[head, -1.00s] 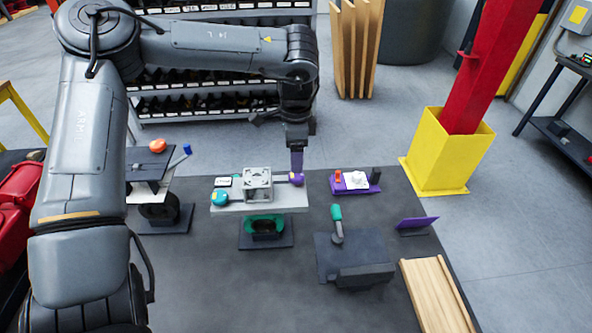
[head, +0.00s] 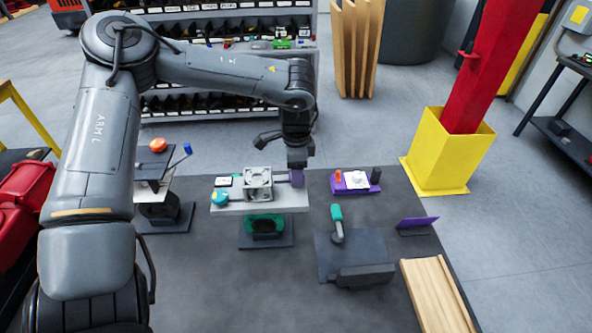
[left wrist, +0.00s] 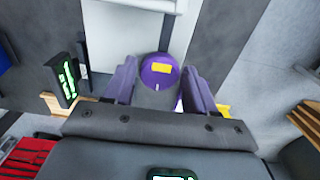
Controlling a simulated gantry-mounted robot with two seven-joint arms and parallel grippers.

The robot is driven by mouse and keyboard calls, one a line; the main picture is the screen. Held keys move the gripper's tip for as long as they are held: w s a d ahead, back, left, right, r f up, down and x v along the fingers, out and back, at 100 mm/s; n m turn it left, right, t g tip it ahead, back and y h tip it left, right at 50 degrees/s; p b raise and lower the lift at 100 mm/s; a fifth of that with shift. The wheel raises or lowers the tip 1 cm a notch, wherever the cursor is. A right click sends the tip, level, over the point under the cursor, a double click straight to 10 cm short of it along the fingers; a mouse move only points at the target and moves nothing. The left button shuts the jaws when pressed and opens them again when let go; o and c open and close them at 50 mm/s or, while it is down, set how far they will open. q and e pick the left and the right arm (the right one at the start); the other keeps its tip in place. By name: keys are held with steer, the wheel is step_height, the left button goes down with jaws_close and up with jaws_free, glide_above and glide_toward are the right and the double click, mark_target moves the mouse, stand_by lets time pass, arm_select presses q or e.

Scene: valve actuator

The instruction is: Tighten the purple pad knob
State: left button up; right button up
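The purple pad knob (left wrist: 159,76) is round with a yellow mark and shows in the left wrist view, at the end of the pale plate (left wrist: 130,30). In the head view that plate (head: 232,206) carries a grey block (head: 258,184) and a teal knob (head: 219,198). My left gripper (head: 297,182) points down at the plate's right end and hides most or all of the purple knob there. In the left wrist view the fingers of my left gripper (left wrist: 158,66) are open, one on each side of the knob, with gaps visible. My right gripper is not in view.
A purple tray (head: 351,187) with small parts lies to the right of the plate. A teal-handled lever (head: 337,222) on a dark base stands in front of it. A stand with an orange knob (head: 157,145) is at left. The table's front middle is clear.

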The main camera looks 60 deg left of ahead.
arm_select(q)
steer(key=c, duration=0.7)
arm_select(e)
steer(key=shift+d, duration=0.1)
arm_select(q)
steer(key=shift+m, duration=0.3)
steer(key=m, duration=0.3)
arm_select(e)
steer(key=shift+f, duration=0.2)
arm_select(q)
steer(key=m, duration=1.1)
steer(key=shift+w, duration=0.1)
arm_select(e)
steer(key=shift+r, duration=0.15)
arm_select(q)
steer(key=shift+m, duration=1.6)
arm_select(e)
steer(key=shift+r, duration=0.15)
arm_select(q)
steer(key=o, duration=1.1)
